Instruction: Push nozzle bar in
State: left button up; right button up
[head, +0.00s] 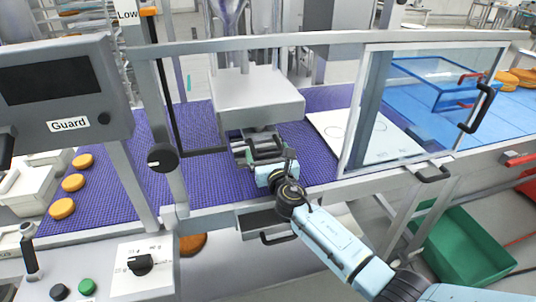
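A pale grey box-shaped housing (258,98) hangs over the purple conveyor belt (130,135) inside the machine frame. Dark and silver metal parts (262,129) show under its front edge. I take these to be around the nozzle bar, but cannot pick the bar out clearly. My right gripper (254,147) is just below the housing's front edge, over the belt, reaching in through the open front of the frame. It is close to these parts; whether it touches them, and whether its fingers are open or shut, I cannot tell. My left gripper is not in view.
A clear guard door (425,105) with a black handle stands to the right. A "Guard" panel (60,90) is at the left, with a black knob (161,158) beside it. A drawer-like tray (262,222) sits below the belt. Orange rounds (73,182) lie left; a green crate (465,245) stands lower right.

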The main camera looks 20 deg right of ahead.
jog(key=shift+s, duration=0.45)
jog(key=s+p, duration=0.2)
jog(key=s, duration=1)
jog(key=shift+s+a, duration=0.25)
jog(key=shift+a, duration=0.05)
